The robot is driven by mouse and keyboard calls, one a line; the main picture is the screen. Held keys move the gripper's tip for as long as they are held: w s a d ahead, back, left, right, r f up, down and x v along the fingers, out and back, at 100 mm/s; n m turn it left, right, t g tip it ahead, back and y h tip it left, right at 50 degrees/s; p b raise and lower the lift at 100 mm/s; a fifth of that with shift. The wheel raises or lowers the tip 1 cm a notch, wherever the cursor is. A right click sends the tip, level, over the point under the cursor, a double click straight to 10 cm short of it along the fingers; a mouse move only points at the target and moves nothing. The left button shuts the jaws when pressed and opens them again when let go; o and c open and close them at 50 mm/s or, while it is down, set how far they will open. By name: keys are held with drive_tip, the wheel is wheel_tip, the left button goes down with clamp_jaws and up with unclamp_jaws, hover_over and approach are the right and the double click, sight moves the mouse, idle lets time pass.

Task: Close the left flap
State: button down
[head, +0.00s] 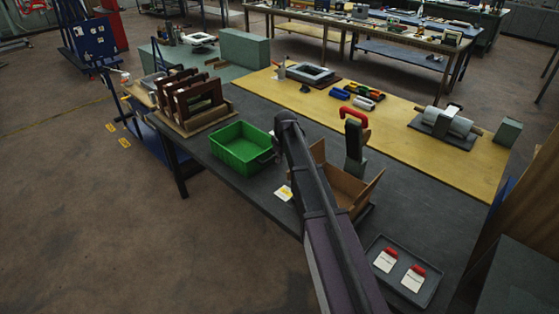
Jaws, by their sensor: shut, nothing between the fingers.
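An open cardboard box (346,186) stands on the dark bench near the middle of the head view. Its right flap (371,191) is raised and leans outward. Another piece of cardboard (319,151) sticks up at the box's upper left, beside my arm; I cannot tell for certain whether it is the left flap. My arm crosses in front of the box and hides its left side and part of its inside.
A green crate (241,147) stands left of the box. A red-handled tool (354,143) stands upright close behind it. A grey tray (404,271) with two red-and-white items lies at the front right. A wooden rack (192,101) stands at the left end. Dark bench surface right of the box is clear.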

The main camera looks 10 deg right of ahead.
drive_tip(key=s+d+f+b, duration=0.2)
drive_tip(key=f, duration=0.1)
drive_tip(key=shift+s, duration=0.35)
idle(0.3)
